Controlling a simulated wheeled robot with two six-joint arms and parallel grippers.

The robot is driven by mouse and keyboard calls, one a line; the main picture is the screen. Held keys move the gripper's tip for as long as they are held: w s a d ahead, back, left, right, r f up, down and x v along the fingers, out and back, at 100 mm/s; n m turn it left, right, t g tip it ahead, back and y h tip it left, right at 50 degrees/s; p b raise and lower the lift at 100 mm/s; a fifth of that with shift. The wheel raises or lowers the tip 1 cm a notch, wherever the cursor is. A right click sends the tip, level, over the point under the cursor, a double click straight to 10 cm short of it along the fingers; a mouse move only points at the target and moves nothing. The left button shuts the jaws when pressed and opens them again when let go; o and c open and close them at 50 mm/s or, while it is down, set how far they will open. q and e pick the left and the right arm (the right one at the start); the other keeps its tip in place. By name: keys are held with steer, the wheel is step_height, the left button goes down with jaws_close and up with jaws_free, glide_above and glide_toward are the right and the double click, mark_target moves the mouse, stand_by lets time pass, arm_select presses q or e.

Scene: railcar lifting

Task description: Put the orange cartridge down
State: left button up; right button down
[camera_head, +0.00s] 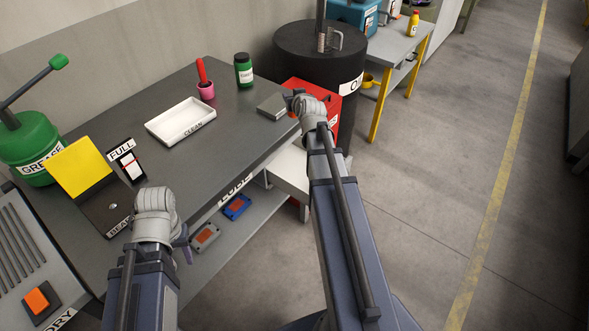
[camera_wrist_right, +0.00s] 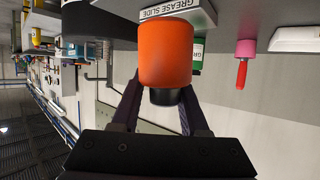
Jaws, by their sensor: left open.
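The orange cartridge (camera_wrist_right: 165,55) has a black end (camera_wrist_right: 164,97) and stands out large in the right wrist view, which is upside down, so the black end is uppermost. My right gripper (camera_wrist_right: 160,92) has one finger on each side of it and is shut on it. The grey block marked GREASE SLIDE (camera_wrist_right: 177,8) shows close by the cartridge's lower end; I cannot tell whether they touch. In the head view my right gripper (camera_head: 294,100) is beside that block (camera_head: 273,106), and its hand largely hides the cartridge. My left gripper (camera_head: 184,244) is open and empty at the bench's front edge.
The bench (camera_head: 230,138) holds a white CLEAN tray (camera_head: 182,120), a pink cup (camera_head: 206,91) with a red handle, a green jar (camera_head: 244,71) and a FULL stand (camera_head: 126,160). A red box (camera_head: 321,90) and black drum (camera_head: 318,45) stand right of the bench.

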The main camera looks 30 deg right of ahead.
steer(key=s+d+f+m+g+h+b, duration=0.25)
steer(key=s+f+m+h+b, duration=0.35)
steer(key=f+b, duration=0.65)
steer(key=n+b, duration=0.1)
steer(key=b, duration=1.3)
glide_above(293, 169)
steer(key=s+d, duration=0.3)
steer(key=s, duration=0.4)
steer(key=shift+g, duration=0.35)
step_height(293, 169, down, 15)
steer(key=shift+s, duration=0.15)
steer(key=w, duration=0.2)
steer(key=w+a, duration=0.1)
steer(key=shift+w+a+r, duration=0.15)
steer(key=shift+w, duration=0.2)
steer(key=shift+w+a, duration=0.3)
steer(key=shift+w, duration=0.4)
steer(key=shift+w+a, duration=0.25)
steer(key=shift+w, duration=0.4)
steer(key=shift+w+a, duration=0.3)
steer(key=shift+w, duration=0.4)
steer(key=shift+s+f+b, duration=0.15)
steer(key=shift+f+b, duration=0.4)
steer(key=shift+f, duration=0.15)
steer(key=shift+r, duration=0.1)
